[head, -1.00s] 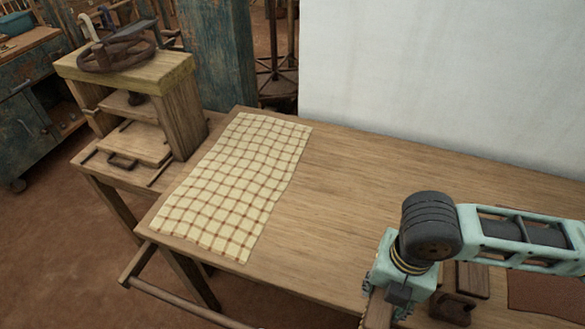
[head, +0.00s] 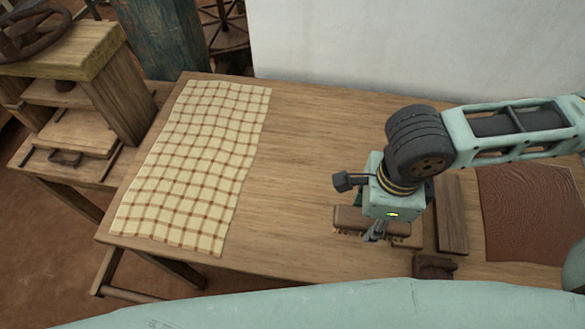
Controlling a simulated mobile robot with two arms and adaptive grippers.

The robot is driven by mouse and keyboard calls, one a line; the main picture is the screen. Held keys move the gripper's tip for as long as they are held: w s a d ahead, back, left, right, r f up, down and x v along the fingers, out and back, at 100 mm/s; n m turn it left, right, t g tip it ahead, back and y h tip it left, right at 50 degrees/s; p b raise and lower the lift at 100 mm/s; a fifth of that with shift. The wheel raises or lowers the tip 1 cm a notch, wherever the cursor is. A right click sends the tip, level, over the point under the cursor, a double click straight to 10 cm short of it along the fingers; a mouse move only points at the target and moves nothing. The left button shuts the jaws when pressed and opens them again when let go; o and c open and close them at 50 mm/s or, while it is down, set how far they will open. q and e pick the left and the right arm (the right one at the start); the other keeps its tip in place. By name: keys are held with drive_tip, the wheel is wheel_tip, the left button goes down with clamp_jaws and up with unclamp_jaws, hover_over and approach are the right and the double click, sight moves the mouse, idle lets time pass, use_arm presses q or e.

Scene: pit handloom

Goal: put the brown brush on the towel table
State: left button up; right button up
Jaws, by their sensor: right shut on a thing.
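The brown brush (head: 350,217) is partly hidden under my right gripper (head: 377,234). Its wooden back shows on both sides of the gripper, with pale bristles below the left end. My right gripper is shut on the brush and points down at the wooden table. I cannot tell whether the bristles touch the tabletop. The towel table (head: 300,165) carries a cream towel (head: 190,165) with brown checks, spread flat on its left part. The brush is to the right of the towel, apart from it. My left gripper is not in view.
A wooden block (head: 451,215), a small dark brown piece (head: 434,266) and a brown leather sheet (head: 530,205) lie right of the brush. Bare tabletop separates the towel and brush. A wooden press (head: 75,95) stands at the left, a white wall (head: 400,45) behind.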

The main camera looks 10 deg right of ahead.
hover_over(323, 210)
wheel_tip(323, 210, down, 7)
drive_tip(key=shift+p, duration=0.45)
drive_tip(key=shift+f, duration=2)
drive_tip(key=shift+f, duration=0.1)
drive_tip(key=o, duration=1.2)
drive_tip(key=shift+o, duration=0.2)
wheel_tip(323, 210, up, 12)
